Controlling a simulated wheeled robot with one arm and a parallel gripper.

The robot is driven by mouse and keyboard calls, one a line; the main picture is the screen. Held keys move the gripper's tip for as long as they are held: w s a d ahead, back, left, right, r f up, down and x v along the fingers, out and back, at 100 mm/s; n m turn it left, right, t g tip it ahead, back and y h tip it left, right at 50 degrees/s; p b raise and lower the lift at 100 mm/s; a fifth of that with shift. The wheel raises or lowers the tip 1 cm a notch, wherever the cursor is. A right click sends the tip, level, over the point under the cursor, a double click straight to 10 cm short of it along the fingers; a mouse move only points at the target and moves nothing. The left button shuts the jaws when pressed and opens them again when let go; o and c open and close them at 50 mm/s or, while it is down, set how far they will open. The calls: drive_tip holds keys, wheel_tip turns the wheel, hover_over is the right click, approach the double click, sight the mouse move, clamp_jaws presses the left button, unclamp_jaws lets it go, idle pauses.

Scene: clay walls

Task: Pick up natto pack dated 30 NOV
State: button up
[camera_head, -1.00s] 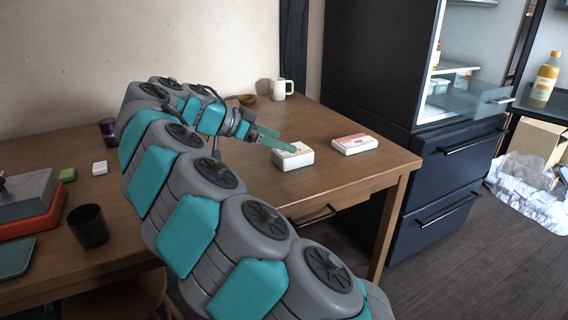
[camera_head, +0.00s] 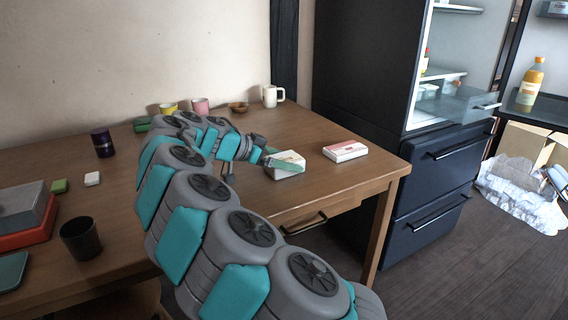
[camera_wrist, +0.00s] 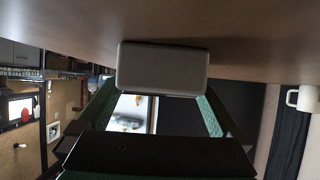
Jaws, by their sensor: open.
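Two white natto packs lie on the wooden table. The nearer pack (camera_head: 284,170) is at my gripper, and the other pack (camera_head: 345,151), with a pink-red marked top, lies to its right. No date is legible on either. My gripper (camera_head: 299,167) is open, its green fingers at the nearer pack and partly covering it. In the wrist view, a pale pack (camera_wrist: 163,68) lies against the table surface, centred between the tips of the two spread fingers (camera_wrist: 160,95). I cannot tell whether either finger touches it.
A white mug (camera_head: 271,96), a brown bowl (camera_head: 238,107), a pink cup (camera_head: 200,106) and a yellow cup (camera_head: 168,108) stand at the back. A dark cup (camera_head: 80,240) stands at front left. The dark fridge (camera_head: 365,80) stands right of the table, its upper compartment open.

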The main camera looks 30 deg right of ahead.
drive_tip(key=shift+c, duration=0.4)
drive_tip(key=c, duration=1)
drive_tip(key=shift+r, duration=0.15)
